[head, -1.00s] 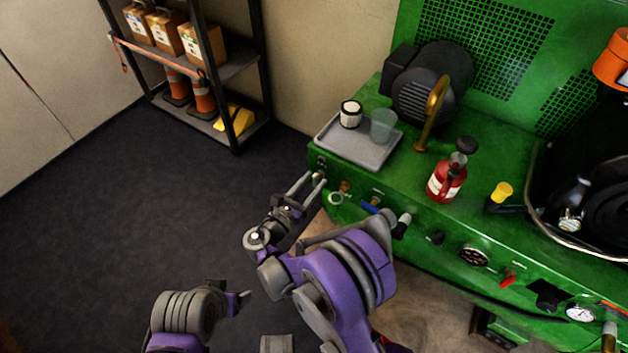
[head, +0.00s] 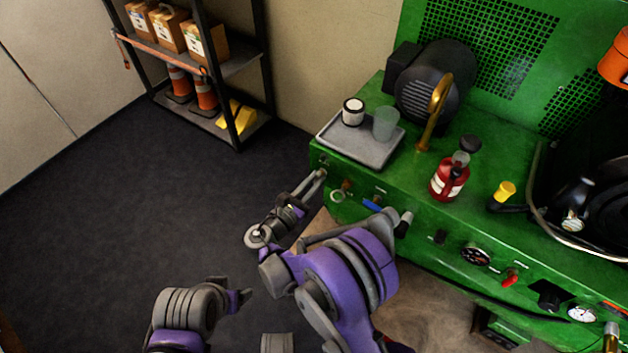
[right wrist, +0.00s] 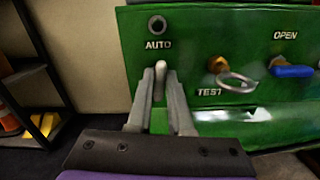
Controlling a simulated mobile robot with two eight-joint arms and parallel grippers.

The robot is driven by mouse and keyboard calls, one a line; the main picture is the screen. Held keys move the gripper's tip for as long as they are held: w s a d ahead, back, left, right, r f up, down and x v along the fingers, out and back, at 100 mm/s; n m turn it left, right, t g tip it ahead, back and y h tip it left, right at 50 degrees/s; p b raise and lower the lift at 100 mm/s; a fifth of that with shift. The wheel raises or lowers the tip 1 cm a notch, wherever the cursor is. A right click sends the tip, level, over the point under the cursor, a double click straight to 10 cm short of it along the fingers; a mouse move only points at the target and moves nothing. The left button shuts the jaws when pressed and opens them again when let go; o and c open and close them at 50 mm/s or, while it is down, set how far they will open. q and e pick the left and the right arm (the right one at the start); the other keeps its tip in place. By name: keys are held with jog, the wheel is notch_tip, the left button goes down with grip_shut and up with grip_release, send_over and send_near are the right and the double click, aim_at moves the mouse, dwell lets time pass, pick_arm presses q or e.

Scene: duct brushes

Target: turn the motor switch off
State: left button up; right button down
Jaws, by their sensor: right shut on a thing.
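The motor switch (right wrist: 159,80) shows in the right wrist view as a short pale toggle lever below the AUTO label, at the left end of the green panel (right wrist: 200,50). My right gripper (right wrist: 160,88) is shut on this lever, with one grey finger on each side and the lever's tip showing between them. In the head view my right gripper (head: 318,178) is at the left end of the machine's front, where its fingers hide most of the switch. My left arm shows at the bottom left of the head view, but its jaws cannot be made out.
Right of the switch are a ring pull (right wrist: 238,82) marked TEST and a blue valve handle (right wrist: 292,71) marked OPEN. A grey tray (head: 350,150) with a jar and cup sits above. A shelf (head: 240,65) stands at the back left. The dark floor is clear.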

jog(key=m, duration=0.4)
jog(key=shift+d, duration=0.1)
jog(key=shift+s+d+f+m+b, duration=0.1)
jog(key=shift+m+b, duration=0.15)
jog(key=shift+m, duration=2.85)
jog(key=shift+d+f+m+b, duration=0.1)
jog(key=shift+m+b, duration=0.1)
jog(key=shift+m, duration=2.9)
jog(key=c, duration=0.9)
grip_release()
jog(key=shift+o, duration=0.2)
jog(key=shift+a, duration=0.1)
